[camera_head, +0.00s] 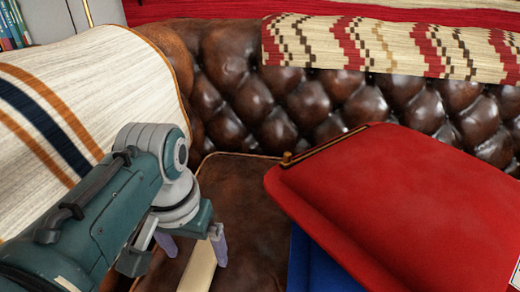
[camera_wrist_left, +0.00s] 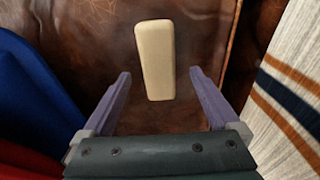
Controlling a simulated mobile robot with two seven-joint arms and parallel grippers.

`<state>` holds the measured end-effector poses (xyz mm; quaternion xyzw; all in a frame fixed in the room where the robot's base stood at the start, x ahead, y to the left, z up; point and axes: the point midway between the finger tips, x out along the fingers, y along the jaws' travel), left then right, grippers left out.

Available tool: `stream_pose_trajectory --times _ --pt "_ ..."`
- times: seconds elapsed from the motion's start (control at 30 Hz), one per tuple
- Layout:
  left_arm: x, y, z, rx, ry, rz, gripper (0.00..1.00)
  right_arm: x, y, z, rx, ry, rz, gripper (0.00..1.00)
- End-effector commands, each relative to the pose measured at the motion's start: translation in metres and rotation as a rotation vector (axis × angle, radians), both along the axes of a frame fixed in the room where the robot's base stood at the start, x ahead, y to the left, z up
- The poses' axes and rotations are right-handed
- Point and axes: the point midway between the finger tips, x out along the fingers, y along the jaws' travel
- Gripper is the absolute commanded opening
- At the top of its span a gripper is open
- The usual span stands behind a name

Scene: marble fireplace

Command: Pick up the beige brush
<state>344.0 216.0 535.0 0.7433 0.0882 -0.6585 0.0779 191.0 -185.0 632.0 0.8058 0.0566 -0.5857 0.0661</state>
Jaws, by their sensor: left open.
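The beige brush (camera_head: 198,270) lies on the brown leather seat (camera_head: 240,200), partly hidden at the bottom of the head view. In the left wrist view the brush (camera_wrist_left: 155,58) shows as a smooth, pale, long block, nearly upright in the picture. My left gripper (camera_head: 193,247) is open above the brush. In the left wrist view its two purple fingers (camera_wrist_left: 160,75) stand on either side of the brush's near end, with gaps on both sides. Nothing is held. My right gripper is not in view.
A red cushion (camera_head: 400,200) lies at the right, with a blue item (camera_head: 320,268) below it. A striped cream blanket (camera_head: 75,100) covers the left armrest. The tufted sofa back (camera_head: 290,95) rises behind, with a patterned throw (camera_head: 400,45) over it.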

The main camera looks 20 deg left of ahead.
Motion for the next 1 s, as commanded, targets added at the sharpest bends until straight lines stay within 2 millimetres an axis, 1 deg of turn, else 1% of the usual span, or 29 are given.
stream_pose_trajectory --times 0.03,0.1,0.2,0.27,0.33,0.53,0.57,1.0 --pt "0.001 -0.001 -0.01 0.0 0.001 0.0 0.95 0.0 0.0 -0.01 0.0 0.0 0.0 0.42" --pt "0.003 -0.001 -0.021 -0.001 0.0 0.0 0.95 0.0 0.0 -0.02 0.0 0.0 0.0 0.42" --pt "0.005 -0.002 -0.037 -0.001 0.0 0.0 0.95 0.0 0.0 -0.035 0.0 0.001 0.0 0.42" --pt "0.006 -0.001 -0.045 -0.001 0.0 0.001 0.95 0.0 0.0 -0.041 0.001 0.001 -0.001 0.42" --pt "0.006 -0.001 -0.049 -0.001 0.001 0.001 0.95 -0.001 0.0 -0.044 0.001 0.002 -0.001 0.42" --pt "0.006 -0.001 -0.046 -0.001 0.0 0.001 0.95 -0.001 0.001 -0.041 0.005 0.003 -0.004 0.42" --pt "0.006 -0.001 -0.046 -0.001 0.0 0.001 0.93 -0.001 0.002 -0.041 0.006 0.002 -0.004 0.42" --pt "0.006 -0.001 -0.046 -0.001 0.0 0.001 0.43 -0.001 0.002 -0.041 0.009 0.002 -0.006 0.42"
